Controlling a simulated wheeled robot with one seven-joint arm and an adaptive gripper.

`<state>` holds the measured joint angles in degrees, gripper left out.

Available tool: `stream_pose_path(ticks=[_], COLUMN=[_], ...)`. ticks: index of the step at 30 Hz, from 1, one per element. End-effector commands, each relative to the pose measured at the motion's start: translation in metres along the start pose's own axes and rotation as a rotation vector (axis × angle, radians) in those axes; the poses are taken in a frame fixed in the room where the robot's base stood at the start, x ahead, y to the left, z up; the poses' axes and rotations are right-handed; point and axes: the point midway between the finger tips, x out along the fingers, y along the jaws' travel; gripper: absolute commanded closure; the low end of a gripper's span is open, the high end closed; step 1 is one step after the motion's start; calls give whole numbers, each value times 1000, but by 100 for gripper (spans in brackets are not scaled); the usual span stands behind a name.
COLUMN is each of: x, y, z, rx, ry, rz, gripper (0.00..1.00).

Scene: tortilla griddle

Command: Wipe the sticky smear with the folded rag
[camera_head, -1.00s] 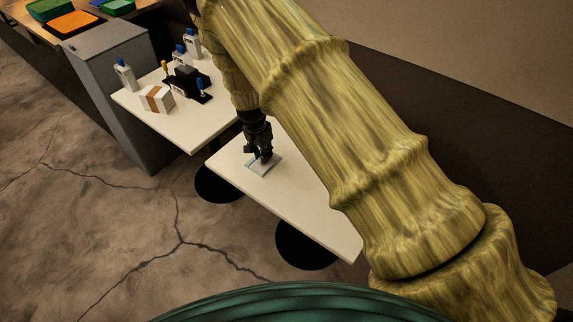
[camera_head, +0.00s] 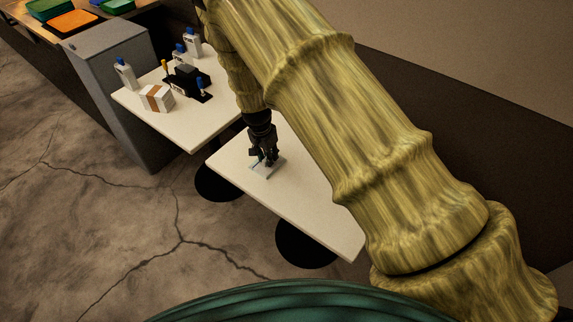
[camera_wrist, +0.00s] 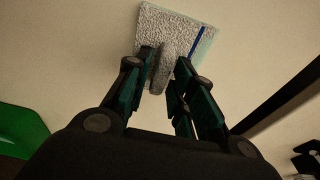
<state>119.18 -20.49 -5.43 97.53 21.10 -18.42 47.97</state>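The folded rag (camera_wrist: 178,22) is pale grey and textured, with a dark blue stripe near its right edge. It lies on the nearer white table (camera_head: 300,207) and shows small below my gripper in the head view (camera_head: 262,174). My gripper (camera_wrist: 166,62) points down at it. Its two fingers stand on either side of a raised grey ridge of the rag and appear closed against it. My gripper also shows in the head view (camera_head: 266,160). I cannot make out the sticky smear in either view; the rag, gripper or arm may cover it.
A second white table (camera_head: 187,134) stands beyond, with a white box with a brown band (camera_head: 157,98), a black caddy (camera_head: 184,80) and blue-capped bottles. The near table's front part is clear. My arm hides its right side.

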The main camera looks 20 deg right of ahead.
Motion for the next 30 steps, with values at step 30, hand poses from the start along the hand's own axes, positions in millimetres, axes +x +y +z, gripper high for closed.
stream_pose_path(ticks=[30], x=[3], y=[0], z=[0], rx=[0], ry=[1], rz=[-1], gripper=[100])
